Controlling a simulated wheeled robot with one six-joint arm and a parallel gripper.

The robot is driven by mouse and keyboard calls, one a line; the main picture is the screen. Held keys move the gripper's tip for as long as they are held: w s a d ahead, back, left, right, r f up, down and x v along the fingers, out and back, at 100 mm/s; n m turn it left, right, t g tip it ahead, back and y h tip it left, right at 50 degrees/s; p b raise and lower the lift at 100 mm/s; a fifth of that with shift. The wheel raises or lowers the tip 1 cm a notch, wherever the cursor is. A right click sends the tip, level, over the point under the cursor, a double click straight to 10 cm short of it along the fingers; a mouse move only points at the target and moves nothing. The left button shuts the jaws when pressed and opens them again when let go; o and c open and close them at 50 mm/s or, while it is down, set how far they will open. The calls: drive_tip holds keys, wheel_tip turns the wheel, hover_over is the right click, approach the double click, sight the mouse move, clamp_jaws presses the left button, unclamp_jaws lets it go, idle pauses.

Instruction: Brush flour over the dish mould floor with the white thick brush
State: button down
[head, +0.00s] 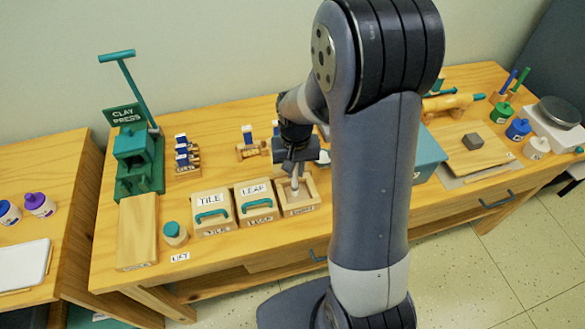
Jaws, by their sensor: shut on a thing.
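Only a short pale length of the brush shows below the jaws, reaching down into the box. I cannot tell whether its tip touches the floor. Flour on the mould floor cannot be made out.
A green clay press (135,160) and a teal-lidded jar (174,233) are farther left. A teal box (428,158) stands right, partly behind my arm. Small brush racks stand behind the moulds.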

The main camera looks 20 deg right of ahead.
drive_tip(key=shift+d, duration=1.05)
drive_tip(key=shift+a, duration=0.15)
